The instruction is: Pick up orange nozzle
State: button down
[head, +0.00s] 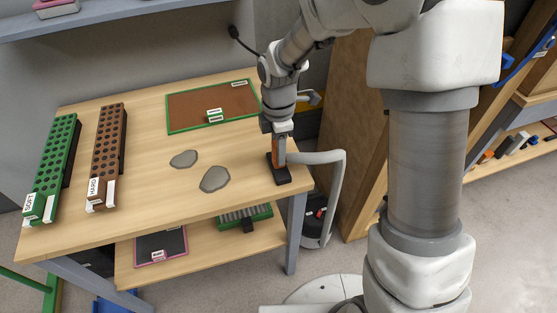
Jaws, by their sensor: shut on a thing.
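The orange nozzle (281,153) stands upright over a small black block (280,174) near the right front corner of the wooden table. My gripper (280,137) points straight down from above and is shut on the upper part of the nozzle. The gripper partly covers the nozzle. I cannot tell whether the nozzle's lower end is still seated in the block.
A green rack (52,165) and a brown rack (107,150) stand at the table's left. Two grey flat pieces (215,179) lie mid-table. A green-edged brown mat (190,102) lies at the back. A grey bent tube (338,190) runs beside the right table edge.

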jog(key=shift+r, duration=0.15)
notch_tip(320, 180, up, 4)
jog(key=shift+r+p, duration=0.2)
jog(key=shift+p, duration=0.4)
jog(key=w+d+r+p, duration=0.1)
jog(key=d+r, duration=0.5)
jog(key=d, duration=0.5)
jog(key=shift+w+d+r+p, duration=0.15)
jog(key=shift+w+d+p, duration=0.15)
jog(key=shift+w+p, duration=0.05)
